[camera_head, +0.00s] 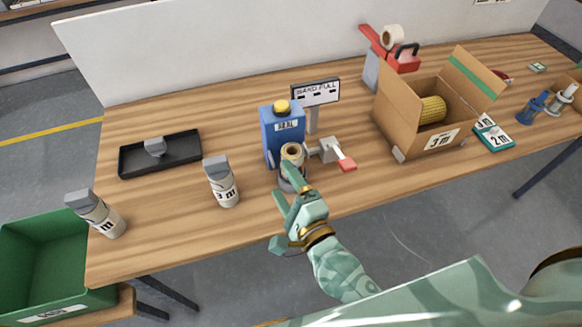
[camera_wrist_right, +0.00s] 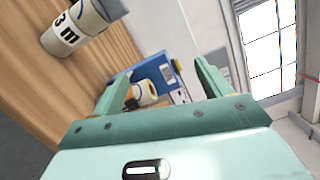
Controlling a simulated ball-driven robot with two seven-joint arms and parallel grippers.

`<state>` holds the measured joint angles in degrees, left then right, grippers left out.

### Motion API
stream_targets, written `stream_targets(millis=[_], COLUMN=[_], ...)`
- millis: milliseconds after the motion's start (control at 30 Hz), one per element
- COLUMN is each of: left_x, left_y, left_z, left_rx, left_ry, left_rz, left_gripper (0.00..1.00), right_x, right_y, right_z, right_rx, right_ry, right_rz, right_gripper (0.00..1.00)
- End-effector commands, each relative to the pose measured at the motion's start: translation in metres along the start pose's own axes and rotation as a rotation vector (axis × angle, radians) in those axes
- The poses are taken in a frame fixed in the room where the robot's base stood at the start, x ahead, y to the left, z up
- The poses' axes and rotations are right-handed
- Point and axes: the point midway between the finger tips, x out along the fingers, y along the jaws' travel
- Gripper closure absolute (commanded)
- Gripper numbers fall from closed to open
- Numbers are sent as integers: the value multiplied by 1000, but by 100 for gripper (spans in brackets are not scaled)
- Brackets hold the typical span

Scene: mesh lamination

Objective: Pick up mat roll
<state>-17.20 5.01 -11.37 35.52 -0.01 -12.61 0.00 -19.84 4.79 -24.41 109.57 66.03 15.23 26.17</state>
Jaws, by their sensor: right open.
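My right gripper (camera_head: 281,180) is open at the front edge of the wooden table, in front of a blue machine (camera_head: 283,138) with a yellow top. A small tan roll (camera_head: 291,153) stands on a grey holder at that machine. In the right wrist view the roll (camera_wrist_right: 145,93) shows between the open fingers (camera_wrist_right: 161,72), farther off; I cannot tell whether they touch its holder. A white roll marked 3 m (camera_head: 222,182) with a grey end stands tilted to the left. A similar roll (camera_head: 97,214) leans farther left. Which one is the mat roll is unclear. My left gripper is not visible.
A black tray (camera_head: 126,161) holds a small grey piece. A red-handled grey clamp (camera_head: 330,150) stands right of the machine. An open cardboard box (camera_head: 403,123) holds a yellow roll (camera_head: 433,109). A green bin (camera_head: 40,250) stands at left.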

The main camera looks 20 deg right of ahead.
Motion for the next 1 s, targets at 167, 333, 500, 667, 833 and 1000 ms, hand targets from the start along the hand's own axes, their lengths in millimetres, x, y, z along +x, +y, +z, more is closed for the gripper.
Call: stream_targets(millis=[167, 333, 500, 667, 833, 1000], left_x=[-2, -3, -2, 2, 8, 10], left_y=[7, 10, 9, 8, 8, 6], left_z=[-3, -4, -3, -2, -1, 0], left_rx=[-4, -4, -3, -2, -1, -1], left_ry=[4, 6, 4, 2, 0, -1], left_rz=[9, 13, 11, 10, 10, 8], left_gripper=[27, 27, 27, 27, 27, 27], right_x=[1, -10, -2, 32, 64, 79], right_y=[-17, 9, 23, 35, 47, 52], right_z=[-25, -28, -32, -50, -66, -74], right_rx=[811, 1265, 1358, 1353, 1351, 1352], right_ry=[307, 534, 593, 592, 592, 592], right_rz=[-91, -59, -43, -44, -43, -43], right_gripper=[23, 23, 23, 23, 23, 23])
